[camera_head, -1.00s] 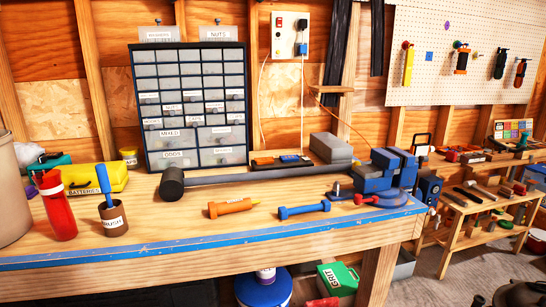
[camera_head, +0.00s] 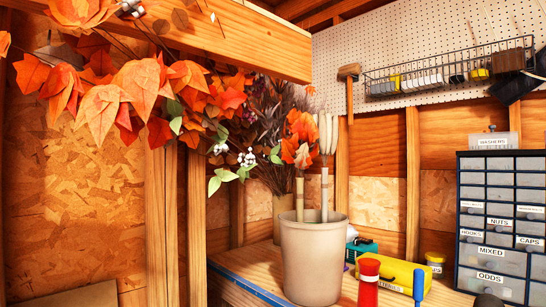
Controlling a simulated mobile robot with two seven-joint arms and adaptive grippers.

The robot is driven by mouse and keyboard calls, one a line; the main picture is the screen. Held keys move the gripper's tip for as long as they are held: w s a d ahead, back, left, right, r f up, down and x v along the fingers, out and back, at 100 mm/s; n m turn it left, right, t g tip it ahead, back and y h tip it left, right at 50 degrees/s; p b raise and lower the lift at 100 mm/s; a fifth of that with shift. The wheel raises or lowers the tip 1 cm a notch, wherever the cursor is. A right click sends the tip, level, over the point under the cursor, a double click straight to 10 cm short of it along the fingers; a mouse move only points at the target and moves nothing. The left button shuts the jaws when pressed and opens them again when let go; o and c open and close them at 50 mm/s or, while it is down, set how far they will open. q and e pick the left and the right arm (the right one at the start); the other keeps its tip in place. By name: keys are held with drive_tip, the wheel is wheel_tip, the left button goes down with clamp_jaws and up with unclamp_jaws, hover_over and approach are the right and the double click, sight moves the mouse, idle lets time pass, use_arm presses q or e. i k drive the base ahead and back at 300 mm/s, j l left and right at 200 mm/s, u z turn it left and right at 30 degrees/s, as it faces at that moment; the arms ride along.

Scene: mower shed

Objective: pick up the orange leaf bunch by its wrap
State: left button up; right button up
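A bunch of orange leaves (camera_head: 299,140) stands upright in a beige bucket (camera_head: 311,255) on the workbench. A pale wrap (camera_head: 299,198) binds its stem just above the bucket rim. The lower end of the stem is hidden inside the bucket. Right beside it stands a bunch of cream, feathery heads (camera_head: 326,132) with a similar pale wrap (camera_head: 324,190). Neither of my grippers is in view.
An orange leaf garland (camera_head: 110,90) hangs from a wooden beam (camera_head: 215,35) at upper left. A dark dried bunch (camera_head: 268,120) stands behind the bucket. A red bottle (camera_head: 368,282), yellow case (camera_head: 392,275) and drawer cabinet (camera_head: 500,235) are to the right.

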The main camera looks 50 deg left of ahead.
sight(301, 126)
drive_tip(key=u, duration=1.5)
drive_tip(key=i+l+z, duration=0.15)
drive_tip(key=l, duration=0.15)
drive_tip(key=l+z, duration=0.2)
drive_tip(key=l, duration=0.15)
